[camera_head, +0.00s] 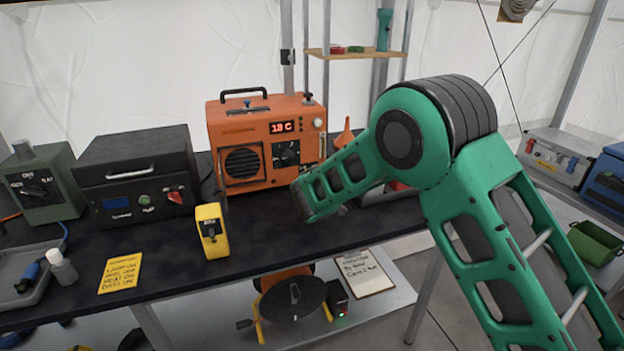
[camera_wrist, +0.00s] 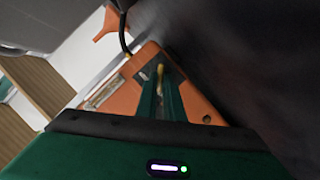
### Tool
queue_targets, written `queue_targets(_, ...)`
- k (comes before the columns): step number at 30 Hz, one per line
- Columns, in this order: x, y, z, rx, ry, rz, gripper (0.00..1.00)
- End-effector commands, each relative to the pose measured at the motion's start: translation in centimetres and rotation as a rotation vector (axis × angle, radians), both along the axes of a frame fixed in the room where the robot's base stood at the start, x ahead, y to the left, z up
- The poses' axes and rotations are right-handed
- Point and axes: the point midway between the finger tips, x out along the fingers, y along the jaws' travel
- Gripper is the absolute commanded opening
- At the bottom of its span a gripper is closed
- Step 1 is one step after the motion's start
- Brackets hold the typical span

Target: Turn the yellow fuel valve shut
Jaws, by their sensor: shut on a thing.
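The yellow fuel valve (camera_wrist: 160,70) shows in the wrist view as a small yellow piece against an orange body (camera_wrist: 193,98). My gripper (camera_wrist: 161,84) has its two green fingers close together, one on each side of this yellow piece, shut on it. The fingers hide most of the valve, so I cannot tell how far it is turned. In the head view my green arm reaches down to the bench on the right of the orange heater (camera_head: 262,142). The gripper and the valve are hidden there behind the arm.
A black case (camera_head: 136,172), a yellow handheld device (camera_head: 212,231) and a yellow note (camera_head: 120,273) are on the dark bench left of my arm. An orange funnel (camera_head: 345,134) stands right of the heater; it also shows in the wrist view (camera_wrist: 108,24).

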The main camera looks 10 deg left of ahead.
Motion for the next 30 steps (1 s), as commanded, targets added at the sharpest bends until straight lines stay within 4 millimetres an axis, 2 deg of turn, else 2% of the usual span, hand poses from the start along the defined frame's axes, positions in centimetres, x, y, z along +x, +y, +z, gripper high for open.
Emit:
queue_targets(9, -0.07, -0.02, -0.36, -0.088, -0.048, 0.000, 0.00)
queue_targets(24, -0.07, -0.02, -0.39, -0.100, -0.056, 0.000, 0.00)
queue_targets(25, -0.07, -0.02, -0.39, -0.099, -0.055, 0.000, 0.15)
queue_targets(27, -0.07, 0.01, -0.36, -0.099, -0.055, 0.000, 0.27)
queue_targets(30, -0.07, 0.05, -0.28, -0.098, -0.056, 0.001, 0.27)
